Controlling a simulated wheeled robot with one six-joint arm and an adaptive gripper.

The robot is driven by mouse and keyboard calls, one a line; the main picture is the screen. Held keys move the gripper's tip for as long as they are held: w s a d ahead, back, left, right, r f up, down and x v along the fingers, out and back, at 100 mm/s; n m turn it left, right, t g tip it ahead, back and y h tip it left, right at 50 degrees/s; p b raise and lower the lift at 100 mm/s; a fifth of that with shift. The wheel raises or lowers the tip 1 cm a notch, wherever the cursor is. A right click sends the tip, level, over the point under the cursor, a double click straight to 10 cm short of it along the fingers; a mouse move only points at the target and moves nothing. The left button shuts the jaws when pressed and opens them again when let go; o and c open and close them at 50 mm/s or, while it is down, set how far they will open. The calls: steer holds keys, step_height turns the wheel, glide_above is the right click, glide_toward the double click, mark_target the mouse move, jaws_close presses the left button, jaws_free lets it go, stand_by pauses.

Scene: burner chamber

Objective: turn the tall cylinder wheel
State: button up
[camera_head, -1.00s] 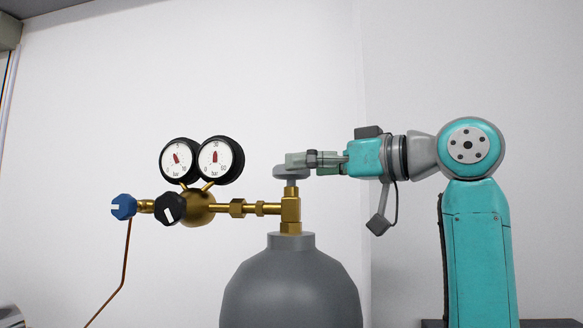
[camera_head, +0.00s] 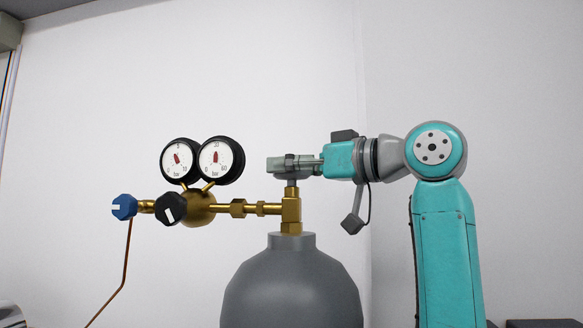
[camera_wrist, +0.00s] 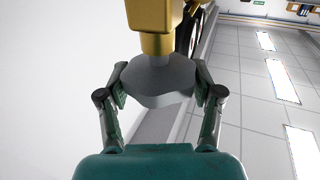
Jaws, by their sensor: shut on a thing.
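The tall grey cylinder (camera_head: 290,285) stands upright with a brass valve (camera_head: 291,211) on its neck. Its grey wheel sits on top of the valve, mostly hidden by my gripper in the head view. The wheel (camera_wrist: 155,82) shows in the wrist view between my two fingers. My gripper (camera_head: 285,164) reaches in level from the right, at the wheel's height. In the wrist view my gripper (camera_wrist: 160,86) is shut on the wheel, with a finger pad at its left and right edges.
Two round gauges (camera_head: 216,160) stand left of the valve, with a black knob (camera_head: 168,209) and a blue knob (camera_head: 123,206) below them. A thin copper pipe (camera_head: 113,290) runs down from the blue knob. Bare white walls lie behind.

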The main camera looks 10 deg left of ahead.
steer(key=shift+t, duration=0.3)
steer(key=m+t+h, duration=0.6)
steer(key=shift+s+a+t+h, duration=0.1)
steer(key=shift+t+h, duration=0.2)
steer(key=shift+t, duration=0.1)
steer(key=m+t+h, duration=0.1)
steer(key=m+h, duration=0.2)
steer(key=h, duration=0.1)
steer(key=m+t+h, duration=0.2)
steer(key=m+h, duration=0.1)
steer(key=h, duration=0.2)
steer(key=shift+m, duration=0.3)
steer(key=m+g+h, duration=0.1)
steer(key=m+h, duration=0.2)
steer(key=h, duration=0.2)
steer(key=m+g+h, duration=0.1)
steer(key=m+h, duration=0.2)
steer(key=h, duration=0.1)
steer(key=shift+h, duration=0.4)
steer(key=m+g+h, duration=0.5)
steer(key=g+h, duration=0.1)
steer(key=shift+m, duration=0.4)
steer(key=shift+g, duration=0.4)
steer(key=o, duration=1.1)
steer(key=shift+d, duration=0.2)
steer(key=shift+o, duration=0.2)
